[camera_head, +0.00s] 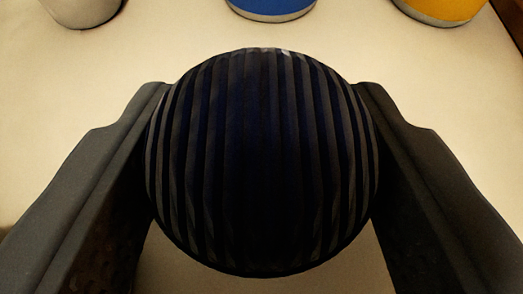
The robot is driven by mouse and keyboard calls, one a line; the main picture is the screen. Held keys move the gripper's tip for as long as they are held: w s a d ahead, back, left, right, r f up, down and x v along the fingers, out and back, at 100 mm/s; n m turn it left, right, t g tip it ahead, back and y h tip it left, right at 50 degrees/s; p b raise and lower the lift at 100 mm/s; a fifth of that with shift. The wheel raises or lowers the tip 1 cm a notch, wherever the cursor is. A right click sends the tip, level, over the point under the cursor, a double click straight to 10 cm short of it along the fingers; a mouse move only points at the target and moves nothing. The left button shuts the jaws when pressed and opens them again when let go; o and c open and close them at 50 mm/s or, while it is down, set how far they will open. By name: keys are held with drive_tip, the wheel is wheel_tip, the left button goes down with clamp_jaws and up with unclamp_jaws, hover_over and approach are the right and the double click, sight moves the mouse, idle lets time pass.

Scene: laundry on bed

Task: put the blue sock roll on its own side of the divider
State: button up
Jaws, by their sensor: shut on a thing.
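A dark blue ribbed sock roll (262,165) fills the middle of the head camera view. My gripper (262,120) is shut on it, with one dark finger pressed to its left side and the other to its right side. The roll sits close to the camera and hides what is directly behind and below it. No divider can be made out in this view.
A pale flat surface (70,90) spreads out beyond the gripper. Along the top edge stand a whitish object (82,10), a blue one with a pale lower rim (270,8) and a yellow one (443,8), all cut off by the frame. A dark brown edge shows at top right.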

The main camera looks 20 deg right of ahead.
drive_tip(key=o, duration=1)
drive_tip(key=shift+c, duration=0.2)
drive_tip(key=shift+s+a+r, duration=0.1)
drive_tip(key=shift+s+r, duration=0.25)
drive_tip(key=p+v, duration=0.2)
drive_tip(key=v, duration=0.9)
drive_tip(key=shift+s+a, duration=0.1)
